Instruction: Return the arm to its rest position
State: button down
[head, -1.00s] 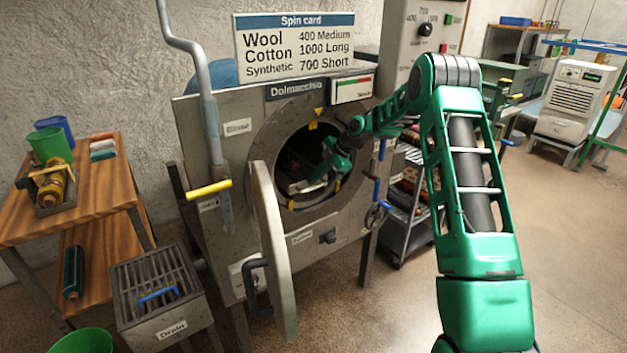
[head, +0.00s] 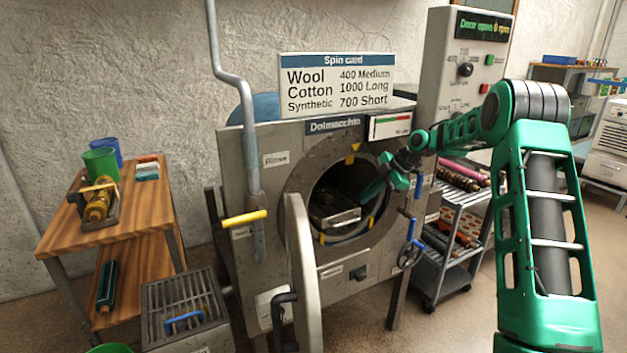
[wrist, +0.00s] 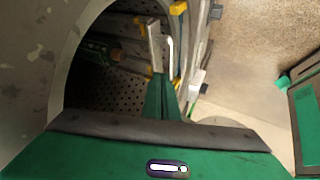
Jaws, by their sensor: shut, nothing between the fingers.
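My green arm (head: 545,210) reaches from the lower right toward the machine's round drum opening (head: 290,185). My gripper (head: 366,197) is shut and empty at the right side of the opening, pointing down and left. The wrist view shows the green fingers (wrist: 161,98) together, in front of the perforated drum. A grey metal holder (head: 335,218) lies inside the drum, apart from the fingers in the head view. Whether the fingertips are still inside the rim is hard to tell.
The round door (head: 300,270) stands open at the opening's lower left. A blue-handled crank (head: 409,254) and a rack of rolls (head: 470,225) are to the right. The control box display (head: 482,27) reads door open, 0 rpm. A wooden table (head: 75,225) stands left.

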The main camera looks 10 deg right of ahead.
jog(key=s+d+r+m+g+h, duration=0.1)
jog(key=s+d+r+m+h, duration=0.15)
jog(key=s+m, duration=0.45)
jog(key=s+d+r+m+h, duration=0.1)
jog(key=s+r+m, duration=0.15)
jog(key=s, duration=0.85)
jog(key=s+d+r+m+g+h, duration=0.1)
jog(key=s+d+r+m+h, duration=0.2)
jog(key=s, duration=0.6)
jog(key=s+a+f+m+g, duration=0.1)
jog(key=s+m, duration=1.3)
jog(key=s, duration=1.5)
notch_tip(320, 180, down, 2)
jog(key=shift+s+f+g, duration=0.1)
jog(key=shift+s+g, duration=0.25)
jog(key=shift+g, duration=0.25)
jog(key=shift+y, duration=0.25)
